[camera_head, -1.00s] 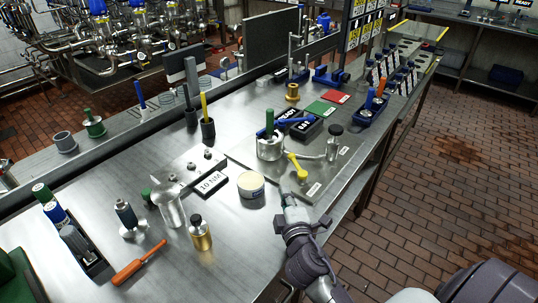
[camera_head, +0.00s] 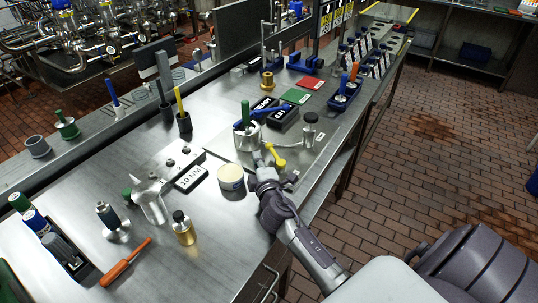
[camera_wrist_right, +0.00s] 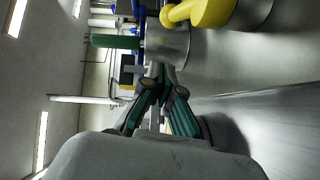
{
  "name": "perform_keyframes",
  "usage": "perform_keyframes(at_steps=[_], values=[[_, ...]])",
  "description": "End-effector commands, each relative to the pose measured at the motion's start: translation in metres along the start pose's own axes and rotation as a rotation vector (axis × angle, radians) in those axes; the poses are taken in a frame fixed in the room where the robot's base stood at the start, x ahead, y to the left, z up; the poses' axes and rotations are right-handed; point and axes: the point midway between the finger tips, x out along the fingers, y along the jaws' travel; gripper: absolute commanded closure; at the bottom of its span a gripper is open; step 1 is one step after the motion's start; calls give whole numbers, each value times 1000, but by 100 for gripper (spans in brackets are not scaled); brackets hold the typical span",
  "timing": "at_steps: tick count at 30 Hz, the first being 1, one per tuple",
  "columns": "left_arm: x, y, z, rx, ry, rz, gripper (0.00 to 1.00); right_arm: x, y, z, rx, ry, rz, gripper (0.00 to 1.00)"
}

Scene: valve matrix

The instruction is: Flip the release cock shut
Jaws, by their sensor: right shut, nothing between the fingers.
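A silver cylindrical valve body (camera_head: 246,140) with an upright green stem (camera_head: 245,110) and a blue lever stands on a steel plate on the bench. A yellow lever (camera_head: 276,156) with a round end sits beside it. I cannot tell from a label which lever is the release cock. My right gripper (camera_head: 259,163) is shut and empty, close in front of the body and left of the yellow lever. In the right wrist view, the shut fingers (camera_wrist_right: 163,86) point at the silver body (camera_wrist_right: 168,45), with the yellow lever (camera_wrist_right: 205,12) above. Contact cannot be told. My left gripper is out of view.
A cream tub (camera_head: 231,178) stands just left of my right gripper, and a dark-capped jar (camera_head: 310,130) right of the valve. The bench's front edge is near my arm.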

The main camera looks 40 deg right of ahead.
Motion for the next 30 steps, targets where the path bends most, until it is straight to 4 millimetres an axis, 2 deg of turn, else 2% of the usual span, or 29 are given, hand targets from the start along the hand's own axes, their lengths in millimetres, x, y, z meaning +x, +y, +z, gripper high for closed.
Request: perform_keyframes(at_steps=[1,3,9,22,30], values=[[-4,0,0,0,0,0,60,1,1,12,-6,-4,-2,100],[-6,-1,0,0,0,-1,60,3,1,21,-6,-2,-1,100],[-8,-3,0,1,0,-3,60,6,0,36,-2,-1,-1,100],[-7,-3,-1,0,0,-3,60,7,-1,38,-1,-3,0,100],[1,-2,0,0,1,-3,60,8,-1,40,2,-52,10,100]])
